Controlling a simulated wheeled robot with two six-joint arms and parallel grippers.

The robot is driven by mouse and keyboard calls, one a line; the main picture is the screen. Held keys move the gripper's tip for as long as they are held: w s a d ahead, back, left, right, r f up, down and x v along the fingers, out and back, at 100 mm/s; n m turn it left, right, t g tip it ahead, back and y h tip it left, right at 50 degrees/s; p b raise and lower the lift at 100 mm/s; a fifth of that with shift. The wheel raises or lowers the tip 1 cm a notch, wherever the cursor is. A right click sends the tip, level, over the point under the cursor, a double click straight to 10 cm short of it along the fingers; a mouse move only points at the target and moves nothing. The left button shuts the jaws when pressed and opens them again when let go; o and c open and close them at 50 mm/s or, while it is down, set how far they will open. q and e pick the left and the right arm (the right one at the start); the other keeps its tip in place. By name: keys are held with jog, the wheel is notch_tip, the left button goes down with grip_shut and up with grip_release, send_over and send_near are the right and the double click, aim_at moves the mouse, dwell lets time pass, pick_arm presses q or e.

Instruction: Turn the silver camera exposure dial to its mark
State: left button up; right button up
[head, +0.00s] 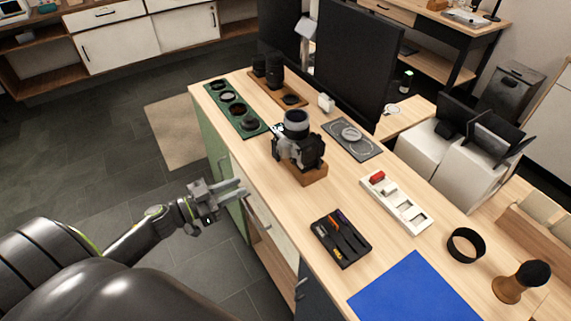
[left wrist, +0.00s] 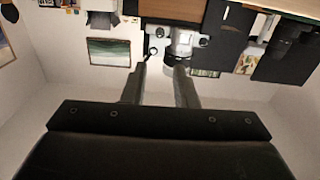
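A silver-and-black camera (head: 298,150) with a large lens pointing up rests on a wooden block (head: 310,175) near the middle of the table. It also shows beyond my fingers in the left wrist view (left wrist: 182,42). Small round knobs show on the camera there, but I cannot tell which is the exposure dial, and its mark is too small to see. My left gripper (head: 243,188) is open and empty, off the table's near-left edge, apart from the camera. Its two fingers show spread in the left wrist view (left wrist: 161,68). My right gripper is not in view.
On the table (head: 280,215) are a green lens tray (head: 251,130), a grey plate (head: 364,152) with a round silver piece, a black tool tray (head: 330,255), a white slotted holder (head: 408,216) and a blue mat (head: 410,295). A dark monitor (head: 355,60) stands behind.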

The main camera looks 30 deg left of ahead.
aim_at(292, 162)
pick_arm(q)
jog(key=p+x, duration=0.3)
jog(key=x, duration=1.3)
grip_shut()
